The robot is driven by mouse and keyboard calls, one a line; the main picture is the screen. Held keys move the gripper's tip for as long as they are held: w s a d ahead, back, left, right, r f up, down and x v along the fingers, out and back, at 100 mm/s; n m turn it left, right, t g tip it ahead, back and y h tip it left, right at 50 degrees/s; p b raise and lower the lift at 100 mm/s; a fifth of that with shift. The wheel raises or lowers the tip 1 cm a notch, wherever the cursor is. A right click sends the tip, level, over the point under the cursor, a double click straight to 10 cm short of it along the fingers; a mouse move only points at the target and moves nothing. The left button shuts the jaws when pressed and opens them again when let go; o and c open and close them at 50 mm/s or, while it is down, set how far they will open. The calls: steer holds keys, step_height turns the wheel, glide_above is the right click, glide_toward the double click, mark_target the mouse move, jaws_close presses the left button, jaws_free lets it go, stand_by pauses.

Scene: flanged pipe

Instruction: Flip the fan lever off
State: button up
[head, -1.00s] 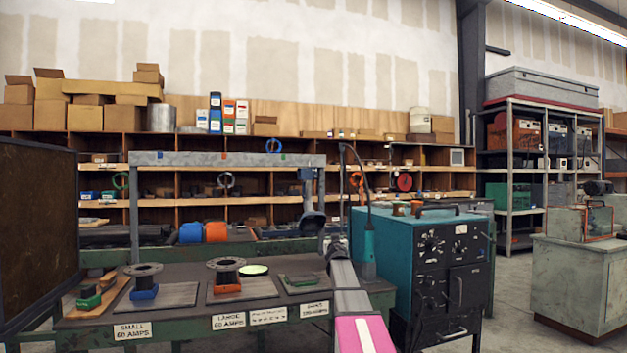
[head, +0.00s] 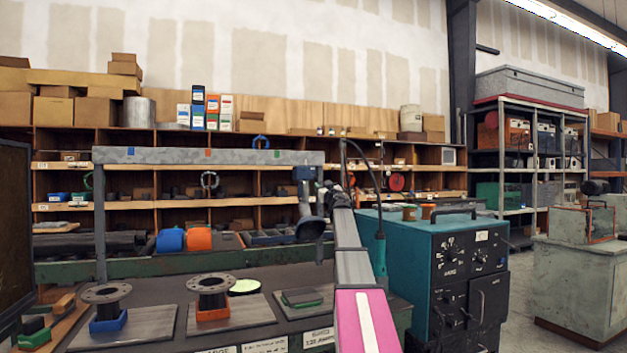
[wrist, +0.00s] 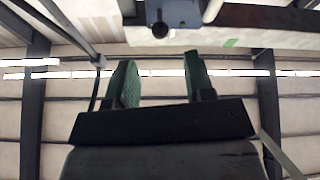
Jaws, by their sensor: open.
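A small blue-grey box (head: 305,173) hangs from the right end of the grey overhead beam in the head view. In the wrist view the box (wrist: 182,12) is at the top, with a dark round-ended lever (wrist: 160,26) sticking out from it. I cannot tell the lever's set position. My gripper (wrist: 160,72) is open and empty, its two green fingers spread below the lever in the picture and apart from it. In the head view my gripper (head: 324,188) is small, just right of the box, and partly hidden by my arm.
The grey beam (head: 200,156) spans the dark workbench, which holds spools (head: 107,298) on plates. A dark round hood (head: 310,228) hangs below the box. A teal welding machine (head: 440,265) stands close right of my arm.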

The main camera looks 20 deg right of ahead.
mark_target(315, 178)
steer(key=x, duration=1)
steer(key=shift+f, duration=0.1)
jaws_close()
